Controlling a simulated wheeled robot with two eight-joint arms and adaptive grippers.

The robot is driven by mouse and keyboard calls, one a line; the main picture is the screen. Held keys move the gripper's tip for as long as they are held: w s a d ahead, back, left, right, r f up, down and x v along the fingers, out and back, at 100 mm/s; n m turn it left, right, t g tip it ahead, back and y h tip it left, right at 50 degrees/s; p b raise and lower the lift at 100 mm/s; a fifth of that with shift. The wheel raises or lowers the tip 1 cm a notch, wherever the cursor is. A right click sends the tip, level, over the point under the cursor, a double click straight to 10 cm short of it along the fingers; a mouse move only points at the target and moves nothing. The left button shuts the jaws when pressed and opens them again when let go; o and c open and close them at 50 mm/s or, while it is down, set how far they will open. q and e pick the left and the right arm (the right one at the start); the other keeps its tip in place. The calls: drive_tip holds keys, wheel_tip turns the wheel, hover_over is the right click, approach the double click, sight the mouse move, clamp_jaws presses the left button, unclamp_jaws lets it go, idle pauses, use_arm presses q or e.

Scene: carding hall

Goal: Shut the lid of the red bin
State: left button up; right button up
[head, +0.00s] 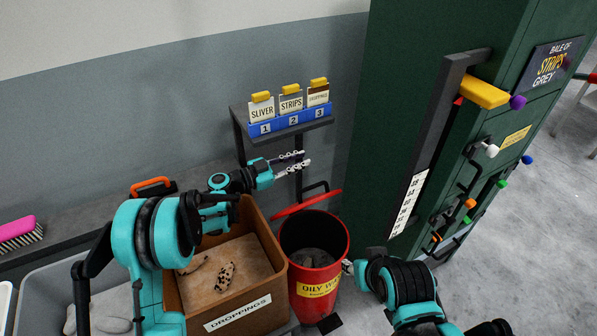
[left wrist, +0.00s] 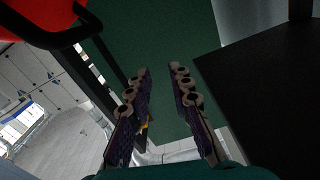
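The red bin (head: 315,278) stands on the floor with a yellow label reading "OILY W..." and dark stuff inside. Its red lid (head: 306,203) is raised and tilted up at the back of the rim, with a black bar behind it. My left gripper (head: 305,158) is above and behind the lid, open and empty, apart from it. In the left wrist view its two fingers (left wrist: 160,92) are spread, and the red lid (left wrist: 42,18) shows at the upper left. My right gripper (head: 347,267) is at the bin's right side; its fingers are mostly hidden and contact is unclear.
A brown "DROPPINGS" box (head: 262,307) stands close left of the bin. A small shelf with a blue numbered card rack (head: 290,122) is just above my left gripper. A green machine (head: 400,80) with knobs rises at the right. Grey floor (head: 545,230) is clear further right.

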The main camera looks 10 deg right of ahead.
use_arm(q)
drive_tip(key=shift+r, duration=1.85)
drive_tip(key=s+a+r+n+y, duration=0.1)
drive_tip(key=s+a+n+y, duration=0.3)
drive_tip(key=s, duration=0.4)
drive_tip(key=s+a+n+y, duration=0.4)
drive_tip(key=s+a, duration=0.1)
drive_tip(key=s, duration=0.4)
drive_tip(key=s+a+f+n+y, duration=0.3)
drive_tip(key=s+a+n+y, duration=0.1)
drive_tip(key=s+a, duration=0.4)
drive_tip(key=s+a+f+n+y, duration=0.3)
drive_tip(key=s+a+y, duration=0.1)
drive_tip(key=s+a, duration=0.4)
drive_tip(key=shift+s+f+n+y, duration=0.2)
drive_tip(key=shift+s+n+y, duration=0.15)
drive_tip(key=shift+s, duration=0.6)
